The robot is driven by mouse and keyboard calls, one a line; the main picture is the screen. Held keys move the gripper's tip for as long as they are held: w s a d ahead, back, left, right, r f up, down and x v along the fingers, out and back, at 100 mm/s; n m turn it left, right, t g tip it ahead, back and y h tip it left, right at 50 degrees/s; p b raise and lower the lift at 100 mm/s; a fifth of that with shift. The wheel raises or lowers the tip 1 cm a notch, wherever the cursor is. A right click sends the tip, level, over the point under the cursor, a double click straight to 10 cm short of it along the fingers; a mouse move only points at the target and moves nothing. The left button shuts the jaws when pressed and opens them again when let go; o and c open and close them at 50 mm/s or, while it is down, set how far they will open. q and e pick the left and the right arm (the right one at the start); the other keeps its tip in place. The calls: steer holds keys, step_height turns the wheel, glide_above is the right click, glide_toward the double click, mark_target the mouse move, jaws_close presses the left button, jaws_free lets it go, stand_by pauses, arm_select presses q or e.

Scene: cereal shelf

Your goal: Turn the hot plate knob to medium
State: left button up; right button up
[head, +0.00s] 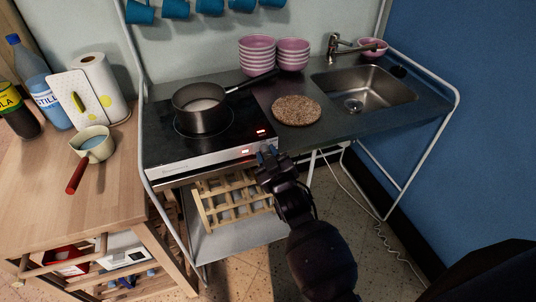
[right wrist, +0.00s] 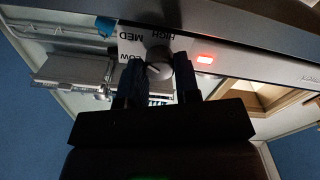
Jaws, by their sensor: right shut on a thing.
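The hot plate (head: 160,160) stands on the counter, with a dark top and a silver front panel. Its round grey knob (right wrist: 158,62) is on the front panel, beside upside-down LOW, MED and HIGH labels in the right wrist view. I cannot tell which label the knob points to. My right gripper (head: 268,158) is at the right end of the panel; in the right wrist view, its fingers (right wrist: 160,82) are on either side of the knob, shut on it. In the head view the gripper hides the knob. My left gripper is not in view.
A dark pot (head: 201,108) with white contents sits on the hot plate, its handle pointing right. Red lights glow on the hot plate (right wrist: 206,58). A cork mat (head: 296,111), pink bowls (head: 258,55) and a sink (head: 362,90) are to the right. A wooden rack (head: 230,195) is below.

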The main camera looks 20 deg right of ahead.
stand_by(0.3)
steer(key=o, duration=0.9)
steer(key=shift+o, duration=0.2)
steer(key=shift+s, duration=0.1)
steer(key=s, duration=1)
steer(key=shift+s+d, duration=0.2)
steer(key=shift+s, duration=0.15)
steer(key=s+d+f+m+g, duration=0.3)
steer(key=s+d+f+g, duration=0.3)
steer(key=s+d+f, duration=0.4)
steer(key=s+f, duration=0.4)
steer(key=s, duration=0.1)
steer(key=shift+s+f+m+g+h, duration=0.2)
steer(key=shift+s+m+g+h, duration=0.1)
steer(key=shift+h, duration=0.1)
